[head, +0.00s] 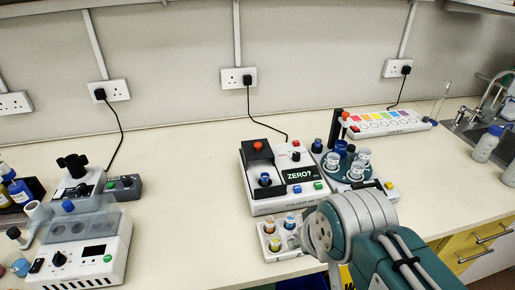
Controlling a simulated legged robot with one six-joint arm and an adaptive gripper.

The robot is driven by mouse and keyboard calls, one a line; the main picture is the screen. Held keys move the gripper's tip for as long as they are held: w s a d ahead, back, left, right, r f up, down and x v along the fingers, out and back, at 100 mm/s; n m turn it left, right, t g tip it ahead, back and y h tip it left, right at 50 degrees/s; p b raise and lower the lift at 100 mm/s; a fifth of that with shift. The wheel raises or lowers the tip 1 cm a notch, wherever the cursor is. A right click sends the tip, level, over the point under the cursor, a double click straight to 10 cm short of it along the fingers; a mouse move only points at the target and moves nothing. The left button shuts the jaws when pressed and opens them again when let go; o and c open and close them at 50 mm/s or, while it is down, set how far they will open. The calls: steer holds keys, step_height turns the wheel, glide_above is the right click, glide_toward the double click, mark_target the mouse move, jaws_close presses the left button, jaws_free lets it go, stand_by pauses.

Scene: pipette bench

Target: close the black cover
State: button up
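The black cover (257,155) is at the back left of the white colour meter (275,205), with a red knob on its top. It appears raised or set back, leaving a dark well in front of it. A blue-capped vial (265,180) stands in this well. The meter's screen reads "ZERO?". My arm reaches in from the lower right. My gripper (294,242) is mostly hidden by my own wrist, low and in front of the meter beside the vial tray. Its fingers cannot be made out, and I cannot tell whether it holds anything.
A colour-striped rack (388,123) is behind. A machine with a clear shield (80,225) is at left; bench between is clear.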

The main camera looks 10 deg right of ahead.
steer(key=shift+w+a+r, duration=0.1)
steer(key=shift+w+r, duration=0.15)
steer(key=shift+w, duration=0.2)
jaws_close()
steer(key=w+r+n+t+y, duration=0.1)
steer(key=w+r+n+y, duration=0.1)
steer(key=w, duration=1.1)
steer(key=w+r+n+y, duration=0.1)
steer(key=w+r+n, duration=0.1)
steer(key=w, duration=1.1)
steer(key=n+t+y, duration=0.1)
glide_toward(248, 143)
step_height(248, 143, up, 5)
steer(key=shift+w+a+f, duration=0.1)
steer(key=shift+w+f, duration=0.25)
steer(key=shift+f, duration=0.05)
steer(key=x, duration=1)
steer(key=shift+s+d, duration=0.3)
steer(key=shift+s, duration=0.25)
steer(key=shift+s+d, duration=0.25)
steer(key=shift+s, duration=0.25)
steer(key=shift+s+d+f, duration=0.15)
steer(key=shift+s+d, duration=0.05)
steer(key=shift+s, duration=0.2)
steer(key=shift+s+d+f, duration=0.15)
steer(key=shift+s+d, duration=0.05)
steer(key=shift+s, duration=0.2)
